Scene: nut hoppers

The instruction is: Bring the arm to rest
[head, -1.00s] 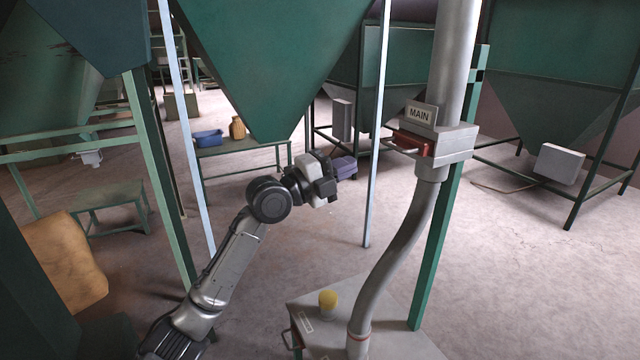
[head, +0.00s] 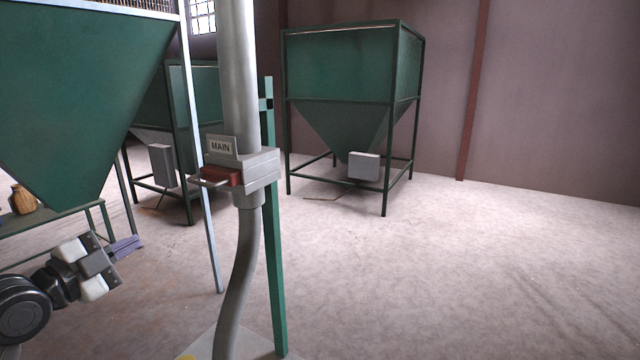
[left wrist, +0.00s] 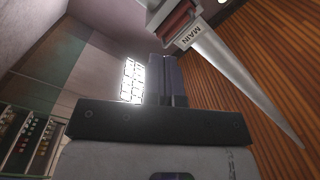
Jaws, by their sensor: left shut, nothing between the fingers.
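My left gripper (head: 126,246) is at the lower left of the head view, its arm entering from the left edge. Its bluish fingers are together with nothing between them. It appears right of the green hopper's (head: 75,110) lower tip and left of the pale post (head: 205,190), in open air with no visible contact. In the left wrist view the closed fingers (left wrist: 172,80) point away from the camera. My right gripper is in neither view.
A grey pipe (head: 238,60) carries a box with a MAIN sign (head: 221,147) and a red-handled part (head: 222,175). A green post (head: 272,240) stands beside it. Another green hopper (head: 345,70) stands behind. The floor (head: 480,270) at right is clear.

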